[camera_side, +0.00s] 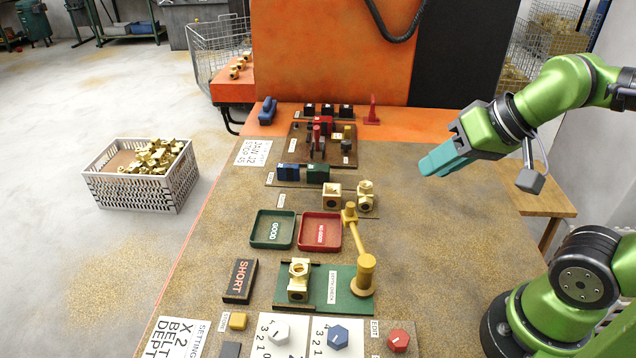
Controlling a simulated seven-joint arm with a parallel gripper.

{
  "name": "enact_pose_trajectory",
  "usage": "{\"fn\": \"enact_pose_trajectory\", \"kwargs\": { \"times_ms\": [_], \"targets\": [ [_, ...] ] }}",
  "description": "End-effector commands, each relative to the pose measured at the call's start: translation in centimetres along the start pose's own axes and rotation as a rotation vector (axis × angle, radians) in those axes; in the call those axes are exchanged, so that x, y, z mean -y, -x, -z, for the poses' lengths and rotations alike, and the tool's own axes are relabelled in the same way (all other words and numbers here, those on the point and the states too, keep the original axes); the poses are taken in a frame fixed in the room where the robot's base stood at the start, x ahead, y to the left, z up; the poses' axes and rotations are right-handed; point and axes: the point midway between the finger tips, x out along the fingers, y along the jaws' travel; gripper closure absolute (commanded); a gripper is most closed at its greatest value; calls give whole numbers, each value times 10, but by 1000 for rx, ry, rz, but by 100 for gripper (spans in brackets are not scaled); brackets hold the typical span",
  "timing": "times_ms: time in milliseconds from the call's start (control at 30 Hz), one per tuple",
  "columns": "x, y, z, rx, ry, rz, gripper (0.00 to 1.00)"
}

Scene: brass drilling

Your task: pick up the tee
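A brass tee-like fitting (299,280) stands upright on the green check plate (333,288) near the front of the bench. I cannot tell for sure which one is the tee. My gripper (432,168) has teal fingers and hangs above the bench at the right, pointing down and left. It is well apart from all the brass parts. The fingers overlap in this view, so their opening is unclear. No held object is visible.
Knobs (338,337) line the front. A crate of brass parts (158,190) sits left. Bench right of the post is clear.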

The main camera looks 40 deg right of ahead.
Motion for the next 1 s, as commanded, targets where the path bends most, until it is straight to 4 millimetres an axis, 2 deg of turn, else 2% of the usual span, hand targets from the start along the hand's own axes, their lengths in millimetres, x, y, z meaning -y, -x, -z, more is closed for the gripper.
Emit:
{"fn": "enact_pose_trajectory", "kwargs": {
  "times_ms": [33, 267, 533, 633, 767, 1000],
  "targets": [
    [0, 0, 0, 0, 0, 0, 66],
    [0, 0, 0, 0, 0, 0, 32],
    [1, 0, 0, 2, 3, 2, 32],
    [6, -9, -7, 50, 25, 4, 32],
    [26, -28, -7, 151, 89, 3, 32],
    [90, -79, -1, 382, 81, -92, 32]
  ]
}}
